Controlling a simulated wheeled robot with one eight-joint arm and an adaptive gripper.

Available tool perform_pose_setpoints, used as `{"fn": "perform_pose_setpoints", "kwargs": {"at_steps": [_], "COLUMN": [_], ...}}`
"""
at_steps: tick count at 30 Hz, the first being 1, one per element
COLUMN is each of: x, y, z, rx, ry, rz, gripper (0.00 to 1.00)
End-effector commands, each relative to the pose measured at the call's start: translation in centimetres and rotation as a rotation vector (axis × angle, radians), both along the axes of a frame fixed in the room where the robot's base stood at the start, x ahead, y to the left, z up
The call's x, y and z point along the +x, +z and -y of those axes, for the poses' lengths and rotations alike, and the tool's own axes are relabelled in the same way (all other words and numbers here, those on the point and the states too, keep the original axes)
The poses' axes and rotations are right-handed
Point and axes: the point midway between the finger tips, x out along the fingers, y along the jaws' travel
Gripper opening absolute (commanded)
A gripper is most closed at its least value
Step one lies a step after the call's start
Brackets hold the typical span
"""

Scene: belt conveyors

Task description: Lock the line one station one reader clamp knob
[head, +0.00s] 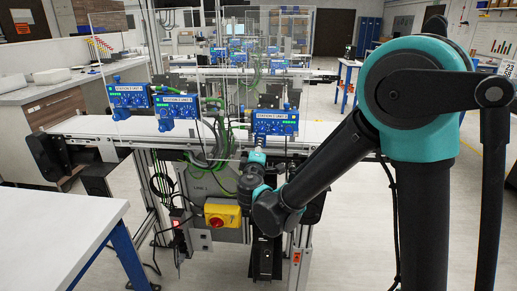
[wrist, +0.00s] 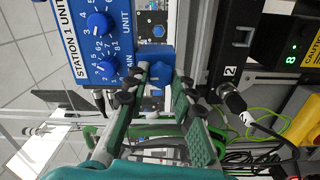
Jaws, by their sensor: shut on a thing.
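The blue STATION 1 UNIT (head: 275,122) hangs at the right end of the row above the near conveyor. In the wrist view its blue face (wrist: 82,38) fills the upper left, turned sideways, with two round dials. A blue clamp knob (wrist: 160,74) sits beside the unit's lower edge, between my fingers. My gripper (head: 257,153) reaches up from below the unit. In the wrist view my gripper (wrist: 162,82) is shut on this knob, one finger on each side. The fingers hide part of the knob, and whether it is locked cannot be told.
Two similar blue units, STATION 2 (head: 175,106) and STATION 3 (head: 128,96), stand further left along the conveyor (head: 225,132). A yellow switch box (head: 222,216) is below, left of my arm. Green and black cables hang nearby. A white table (head: 55,225) stands front left.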

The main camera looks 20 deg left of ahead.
Motion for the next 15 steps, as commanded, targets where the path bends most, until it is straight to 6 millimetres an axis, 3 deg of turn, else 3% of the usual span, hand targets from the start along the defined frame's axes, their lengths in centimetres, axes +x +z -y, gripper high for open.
{"fn": "perform_pose_setpoints", "kwargs": {"at_steps": [15], "x": [0.00], "y": [0.01], "z": [0.05], "rx": [0.070], "ry": [-0.001], "rz": [-0.017], "gripper": [0.00]}}
